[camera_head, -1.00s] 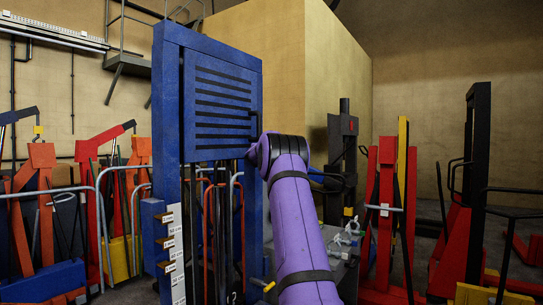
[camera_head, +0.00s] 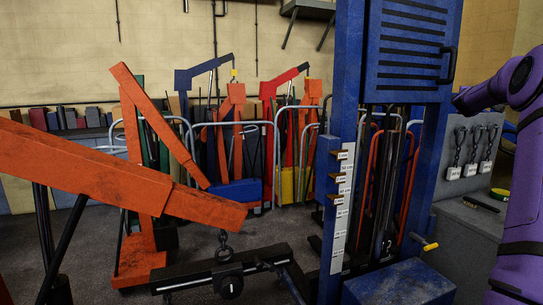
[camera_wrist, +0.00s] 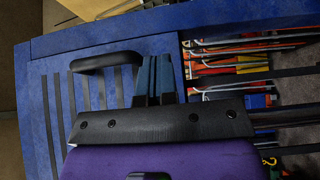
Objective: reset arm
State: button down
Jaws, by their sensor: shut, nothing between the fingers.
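My gripper (camera_wrist: 153,62) is shut and empty in the wrist view, its two grey-blue fingers side by side. It is in front of the slotted blue panel (camera_wrist: 62,100), and a black handle (camera_wrist: 105,61) lies just left of the fingertips. I cannot tell whether they touch. In the head view my purple arm is at the right edge and the fingers do not show. The blue upright frame (camera_head: 345,110) carries the same slotted panel (camera_head: 408,50), with its black handle (camera_head: 447,66) on the panel's right side.
An orange crane arm (camera_head: 100,180) with a hook (camera_head: 224,252) reaches in from the left. A white scale (camera_head: 341,205) is on the frame's post. A blue block (camera_head: 398,284) is at its foot. A grey cabinet (camera_head: 470,225) stands right. Several cranes and rails fill the back.

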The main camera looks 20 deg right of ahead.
jog(key=w+a+r+m, duration=0.1)
jog(key=a+r, duration=0.2)
jog(key=a, duration=0.6)
jog(key=w+a+r+m, duration=0.1)
jog(key=w+a+r, duration=0.15)
jog(key=a, duration=0.55)
jog(key=s+a+m+g, duration=0.1)
jog(key=s+a, duration=0.1)
jog(key=a, duration=0.4)
jog(key=s+a+m+y, duration=0.1)
jog(key=s+a, duration=0.1)
jog(key=a, duration=0.3)
jog(key=s+a+m+g, duration=0.1)
jog(key=s+a, duration=0.2)
jog(key=a, duration=0.3)
jog(key=s+a+f+g+y, duration=0.1)
jog(key=s+a+f+y, duration=0.3)
jog(key=s+a, duration=0.6)
jog(key=s+a+f+m+g+y, duration=0.1)
jog(key=s+a+f+y, duration=0.4)
jog(key=s+a+f, duration=0.4)
jog(key=s+a+f+m+g+y, duration=0.1)
jog(key=s+a+f+y, duration=0.3)
jog(key=s+a, duration=0.9)
notch_tip(320, 180, down, 3)
jog(key=shift+s+a+r+g, duration=0.2)
jog(key=shift+a+g, duration=0.1)
jog(key=shift+a, duration=0.65)
